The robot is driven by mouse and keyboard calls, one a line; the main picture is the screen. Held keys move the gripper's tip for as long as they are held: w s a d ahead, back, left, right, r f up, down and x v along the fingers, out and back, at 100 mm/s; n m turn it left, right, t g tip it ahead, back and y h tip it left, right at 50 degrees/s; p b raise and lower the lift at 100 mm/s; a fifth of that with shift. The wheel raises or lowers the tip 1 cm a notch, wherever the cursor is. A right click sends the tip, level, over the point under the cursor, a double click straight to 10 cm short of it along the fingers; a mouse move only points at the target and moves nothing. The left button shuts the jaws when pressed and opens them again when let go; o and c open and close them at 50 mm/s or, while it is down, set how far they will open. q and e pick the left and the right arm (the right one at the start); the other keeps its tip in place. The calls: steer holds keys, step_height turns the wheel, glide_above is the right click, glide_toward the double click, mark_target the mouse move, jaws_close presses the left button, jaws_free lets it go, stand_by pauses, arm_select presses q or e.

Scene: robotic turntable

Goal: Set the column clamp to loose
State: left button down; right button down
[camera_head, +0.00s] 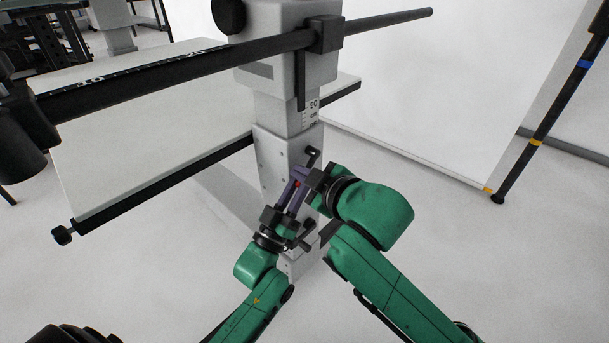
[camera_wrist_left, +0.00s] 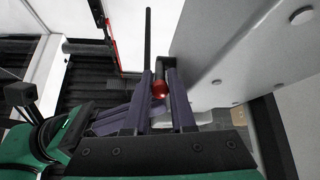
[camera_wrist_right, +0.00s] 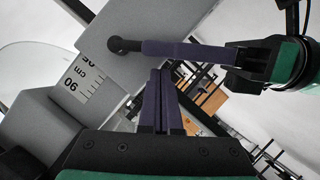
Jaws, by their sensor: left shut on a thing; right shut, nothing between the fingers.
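The column clamp's lever has a red ball end (camera_wrist_left: 159,89), seen between my left gripper's fingers in the left wrist view, beside the grey column face. A small red spot of it shows in the head view (camera_head: 297,184). My left gripper (camera_head: 295,184) is shut on the lever. In the right wrist view its purple finger (camera_wrist_right: 186,50) reaches a black pivot (camera_wrist_right: 122,45) on the column. My right gripper (camera_wrist_right: 158,80) is shut and empty, just below the left finger. The lever's exact angle is mostly hidden by the fingers.
The grey column (camera_head: 283,112) carries a scale (camera_wrist_right: 84,82) reading 90 cm. A long black bar (camera_head: 380,22) crosses the column above. A white table (camera_head: 110,150) stands left; open floor lies right.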

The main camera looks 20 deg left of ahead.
arm_select(q)
steer(key=shift+r, duration=0.1)
arm_select(e)
steer(key=shift+w+d+f, duration=0.25)
steer(key=shift+w+f, duration=0.05)
steer(key=shift+f, duration=0.15)
steer(key=shift+w+d+f+t, duration=0.25)
steer(key=shift+f+t, duration=0.05)
steer(key=shift+f, duration=0.3)
